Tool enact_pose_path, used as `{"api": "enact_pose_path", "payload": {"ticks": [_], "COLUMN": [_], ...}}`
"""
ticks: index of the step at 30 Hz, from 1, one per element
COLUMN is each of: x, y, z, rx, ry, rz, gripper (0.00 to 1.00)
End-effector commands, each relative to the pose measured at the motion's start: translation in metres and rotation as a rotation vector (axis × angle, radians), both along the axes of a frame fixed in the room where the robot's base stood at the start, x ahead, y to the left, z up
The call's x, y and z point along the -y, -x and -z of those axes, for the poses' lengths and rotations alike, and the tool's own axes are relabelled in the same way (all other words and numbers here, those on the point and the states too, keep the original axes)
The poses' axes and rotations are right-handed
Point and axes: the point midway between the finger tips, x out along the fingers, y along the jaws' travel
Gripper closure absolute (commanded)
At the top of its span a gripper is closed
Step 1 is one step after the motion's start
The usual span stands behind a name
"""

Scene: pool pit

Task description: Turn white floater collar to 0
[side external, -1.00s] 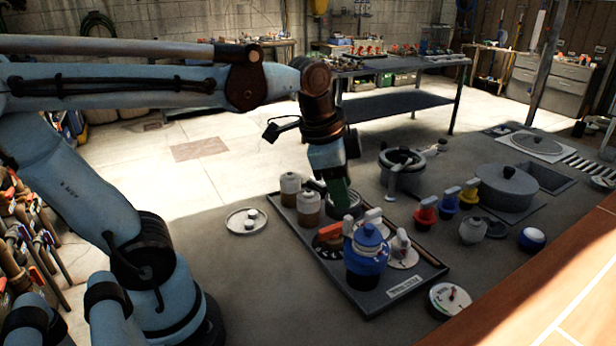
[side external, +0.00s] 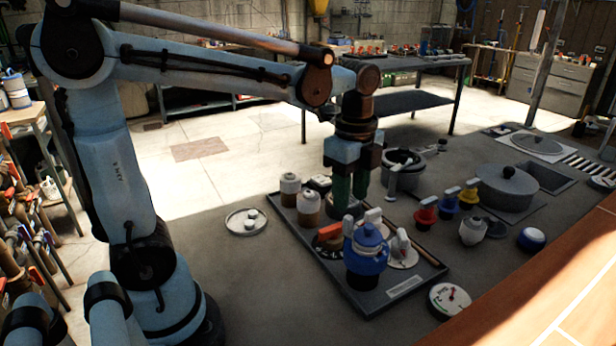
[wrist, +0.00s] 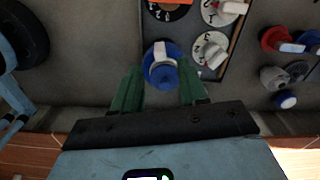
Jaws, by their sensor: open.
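My gripper (side external: 346,200) points down over the rear part of the dark tray (side external: 404,302), its two green fingers apart and nothing held between them. A blue floater-like body (side external: 366,262) with a pale marked patch stands at the tray's near corner, toward the camera from my fingers. In the wrist view the blue body (wrist: 160,72), with a white bar on top, appears between my fingers (wrist: 158,88), with no contact visible.
The tray also holds jars (side external: 308,208), an orange-handled dial (side external: 330,232) and white-handled dials (side external: 402,248). A white dish (side external: 246,221) stands left.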

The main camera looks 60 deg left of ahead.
Motion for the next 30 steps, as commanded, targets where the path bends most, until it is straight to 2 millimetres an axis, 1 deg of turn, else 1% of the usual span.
{"api": "enact_pose_path", "payload": {"ticks": [1,6,12,18,26,29,30], "x": [0.000,0.000,0.000,0.000,0.000,0.000,0.000], "y": [0.000,0.000,0.000,0.000,0.000,0.000,0.000], "z": [0.008,0.032,0.052,0.060,0.061,0.061,0.061], "rx": [0.000,0.001,0.001,0.001,0.001,0.001,0.001], "ry": [0.000,0.000,0.000,0.000,0.000,0.000,0.000], "rz": [0.000,-0.001,-0.001,-0.001,-0.001,-0.001,-0.001], "gripper": [0.57,0.57,0.57,0.57,0.57,0.71,0.77]}}
